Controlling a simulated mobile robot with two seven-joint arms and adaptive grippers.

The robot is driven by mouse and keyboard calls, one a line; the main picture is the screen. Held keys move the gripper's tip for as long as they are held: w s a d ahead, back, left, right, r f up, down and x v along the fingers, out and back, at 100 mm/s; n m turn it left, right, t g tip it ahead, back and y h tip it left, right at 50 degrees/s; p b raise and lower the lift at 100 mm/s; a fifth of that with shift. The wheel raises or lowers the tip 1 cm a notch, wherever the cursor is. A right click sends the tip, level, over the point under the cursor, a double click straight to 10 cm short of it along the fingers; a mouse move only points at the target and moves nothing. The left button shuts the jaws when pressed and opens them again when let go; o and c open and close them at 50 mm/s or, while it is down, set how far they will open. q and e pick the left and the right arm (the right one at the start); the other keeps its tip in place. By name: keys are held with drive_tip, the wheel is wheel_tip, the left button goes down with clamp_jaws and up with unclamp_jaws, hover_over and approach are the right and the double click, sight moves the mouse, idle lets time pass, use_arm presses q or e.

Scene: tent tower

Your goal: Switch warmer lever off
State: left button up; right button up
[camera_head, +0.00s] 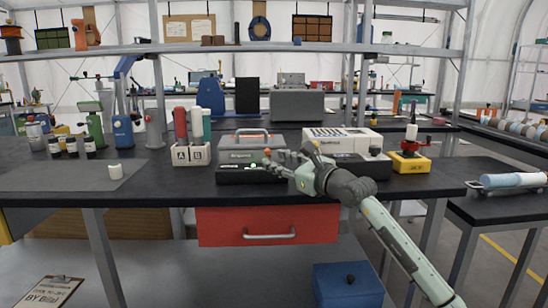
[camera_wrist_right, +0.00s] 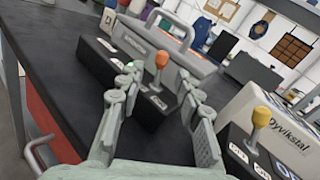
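A grey appliance with a handle (camera_head: 245,145) stands on the black bench, and I take it for the warmer. In front of it is a low black control box (camera_wrist_right: 97,62) with a small green light and a lever with an orange knob (camera_wrist_right: 161,60). The knob also shows in the head view (camera_head: 267,152). My right gripper (camera_wrist_right: 160,86) is open, with one finger on each side of the lever in the wrist view. I cannot tell whether a finger touches it. In the head view the right gripper (camera_head: 280,163) partly hides the control box. My left gripper is not in view.
A white appliance (camera_head: 340,140) stands to the right, with its own black box and yellow-knobbed lever (camera_wrist_right: 261,118) close to my right finger. A red drawer (camera_head: 268,225) is below the bench edge.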

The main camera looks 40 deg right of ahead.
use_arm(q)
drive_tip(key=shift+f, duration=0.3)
use_arm(e)
drive_tip(key=shift+w, duration=0.8)
clamp_jaws()
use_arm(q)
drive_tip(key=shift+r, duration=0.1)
use_arm(e)
drive_tip(key=shift+a, duration=0.1)
drive_tip(key=shift+w+a+r+n+g+p, duration=0.1)
drive_tip(key=shift+a+r+n+g+p, duration=0.05)
drive_tip(key=shift+n+g+p, duration=0.5)
drive_tip(key=shift+f, duration=0.2)
unclamp_jaws()
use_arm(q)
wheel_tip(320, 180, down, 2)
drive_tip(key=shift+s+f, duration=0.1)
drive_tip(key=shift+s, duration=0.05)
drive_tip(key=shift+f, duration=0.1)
